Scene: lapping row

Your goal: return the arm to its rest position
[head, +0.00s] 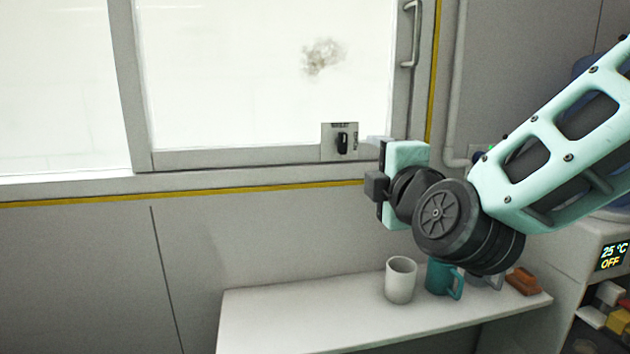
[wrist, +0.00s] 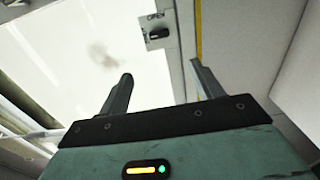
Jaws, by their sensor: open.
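My arm reaches in from the right in the head view, with its mint-green link and dark wrist joint bent toward the window. My gripper (head: 378,144) is in front of the window's lower right corner, above the white table, and is mostly hidden behind its own wrist in that view. In the wrist view my gripper (wrist: 160,85) shows two dark fingers spread wide apart, with nothing between them. Past the fingers are the window and its frame. I cannot tell the exact distance from the fingers to the window.
A small plate with a black knob (head: 342,143) sits on the window frame close to my gripper; it also shows in the wrist view (wrist: 158,33). Below my arm, a white table (head: 290,310) holds a white mug (head: 401,281) and a teal mug (head: 438,277). A cabinet with a display (head: 611,256) stands right.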

